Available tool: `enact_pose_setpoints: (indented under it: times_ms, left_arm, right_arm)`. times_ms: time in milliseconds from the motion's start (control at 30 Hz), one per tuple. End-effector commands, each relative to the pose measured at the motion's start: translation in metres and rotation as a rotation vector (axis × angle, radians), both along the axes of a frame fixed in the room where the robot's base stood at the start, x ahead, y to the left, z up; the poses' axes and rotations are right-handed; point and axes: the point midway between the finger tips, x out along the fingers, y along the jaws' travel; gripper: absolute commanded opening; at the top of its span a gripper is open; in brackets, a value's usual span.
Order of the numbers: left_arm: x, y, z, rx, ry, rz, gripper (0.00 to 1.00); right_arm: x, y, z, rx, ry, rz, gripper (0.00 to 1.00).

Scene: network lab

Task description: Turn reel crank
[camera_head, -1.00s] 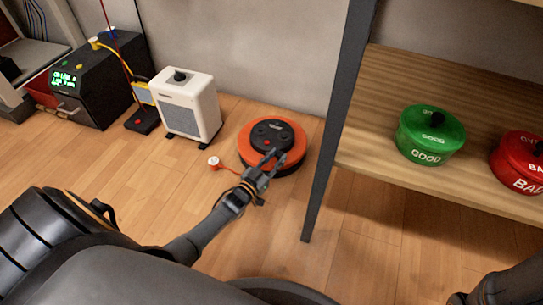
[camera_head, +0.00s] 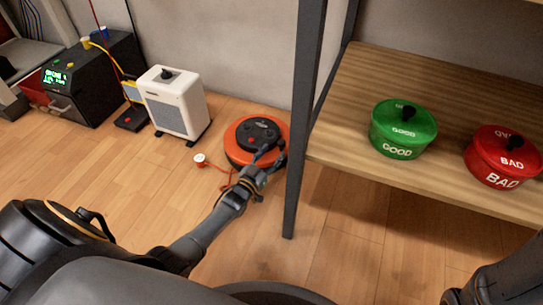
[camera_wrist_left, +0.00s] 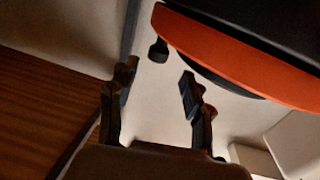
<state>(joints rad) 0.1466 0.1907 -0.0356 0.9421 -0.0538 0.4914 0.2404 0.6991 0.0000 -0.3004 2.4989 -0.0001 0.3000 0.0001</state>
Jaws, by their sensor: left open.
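The reel (camera_head: 236,154) is a round orange drum with a black top, lying on the wooden floor beside the shelf post. In the left wrist view, the open, empty fingers (camera_wrist_left: 158,86) are below the orange rim (camera_wrist_left: 235,55). A small dark knob (camera_wrist_left: 158,49), perhaps the crank handle, hangs by the rim beyond the fingertips. I cannot tell whether anything touches. My right gripper is out of view.
A dark shelf post (camera_head: 303,120) stands close right of the reel. The wooden shelf (camera_head: 345,135) holds a green pot (camera_head: 403,132) and a red pot (camera_head: 505,160). A white box (camera_head: 175,103) stands left. Floor is clear in front.

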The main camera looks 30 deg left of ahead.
Motion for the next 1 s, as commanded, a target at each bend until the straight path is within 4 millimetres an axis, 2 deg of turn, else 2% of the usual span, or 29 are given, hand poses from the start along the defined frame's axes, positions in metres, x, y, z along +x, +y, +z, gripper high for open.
enact_pose_setpoints:
  times_ms: [267, 733, 1000]
  left_arm:
    - [0.001, 0.001, 0.011, 0.001, -0.003, 0.001, 0.50]
    - [0.001, 0.000, 0.083, 0.001, -0.003, -0.002, 0.50]
    - [0.000, -0.001, 0.099, 0.000, 0.001, -0.002, 0.50]
  right_arm:
    - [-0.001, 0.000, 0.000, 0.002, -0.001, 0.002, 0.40]
    - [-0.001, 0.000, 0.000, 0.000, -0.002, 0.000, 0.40]
    - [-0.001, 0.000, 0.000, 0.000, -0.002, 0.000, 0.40]
